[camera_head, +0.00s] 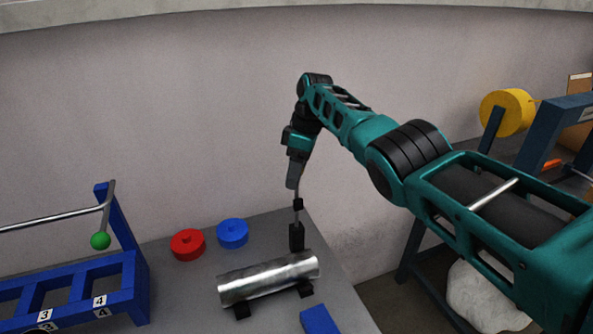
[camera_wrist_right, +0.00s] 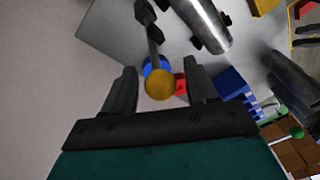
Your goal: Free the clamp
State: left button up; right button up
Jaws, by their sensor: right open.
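The silver cylinder (camera_head: 268,279) lies on black supports on the grey table; part of it shows in the right wrist view (camera_wrist_right: 207,22). A thin upright lever (camera_head: 297,215) with black parts stands at its far side, seemingly the clamp. In the right wrist view the lever (camera_wrist_right: 155,36) ends in a yellow ball (camera_wrist_right: 159,84). My right gripper (camera_head: 293,182) is open above the lever in the head view. Its fingers (camera_wrist_right: 161,76) stand on either side of the ball, with gaps visible. The gripper hides the ball in the head view. My left gripper does not show.
A red disc (camera_head: 187,244) and a blue disc (camera_head: 232,233) lie left of the cylinder. A blue numbered rack (camera_head: 85,285) and a green ball (camera_head: 100,240) on a bent rod are at left. A blue block (camera_head: 319,320) is near the front.

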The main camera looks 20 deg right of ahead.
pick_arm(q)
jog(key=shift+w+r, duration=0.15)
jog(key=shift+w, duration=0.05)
pick_arm(e)
jog(key=v, duration=1.3)
jog(key=shift+a, duration=0.1)
